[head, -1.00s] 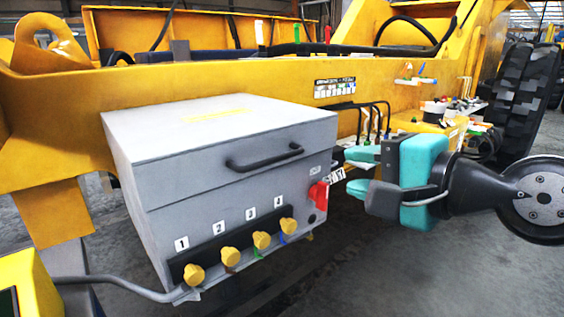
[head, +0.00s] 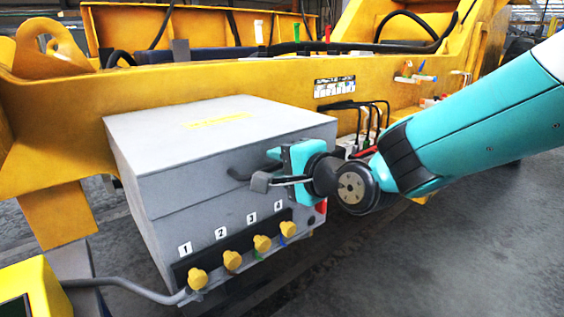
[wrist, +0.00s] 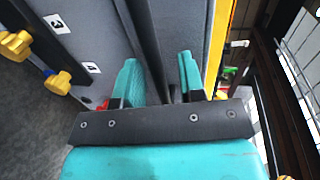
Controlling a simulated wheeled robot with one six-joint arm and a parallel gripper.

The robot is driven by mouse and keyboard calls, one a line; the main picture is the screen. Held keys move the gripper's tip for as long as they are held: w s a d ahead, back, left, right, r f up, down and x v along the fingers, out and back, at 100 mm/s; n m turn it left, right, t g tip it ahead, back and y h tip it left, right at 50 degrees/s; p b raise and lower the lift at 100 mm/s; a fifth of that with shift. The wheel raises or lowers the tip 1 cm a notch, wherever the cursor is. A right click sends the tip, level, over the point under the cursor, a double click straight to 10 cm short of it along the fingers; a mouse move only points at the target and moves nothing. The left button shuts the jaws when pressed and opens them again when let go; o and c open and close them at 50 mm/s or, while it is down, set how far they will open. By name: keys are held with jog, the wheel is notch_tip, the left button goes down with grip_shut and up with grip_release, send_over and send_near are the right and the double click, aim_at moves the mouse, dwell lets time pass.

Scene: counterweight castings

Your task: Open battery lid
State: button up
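The grey battery box (head: 165,215) has a flat lid (head: 215,120), which lies closed on top. A dark bar handle (head: 240,172) is on the lid's front face; its right part is hidden behind my gripper in the head view. My gripper (head: 268,168) is in front of the handle's right part. In the wrist view, the dark handle bar (wrist: 150,45) runs between the two teal fingers of my gripper (wrist: 160,75). The fingers stand apart, with a gap visible beside the bar.
Yellow knobs (head: 232,260) with number labels line the box's lower front. A red part (head: 321,207) shows at its right edge. The yellow machine frame (head: 60,110) runs behind the box, with black hoses (head: 372,118) on the right. The floor at lower right is clear.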

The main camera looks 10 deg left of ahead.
grip_shut()
jog(key=shift+r, duration=0.1)
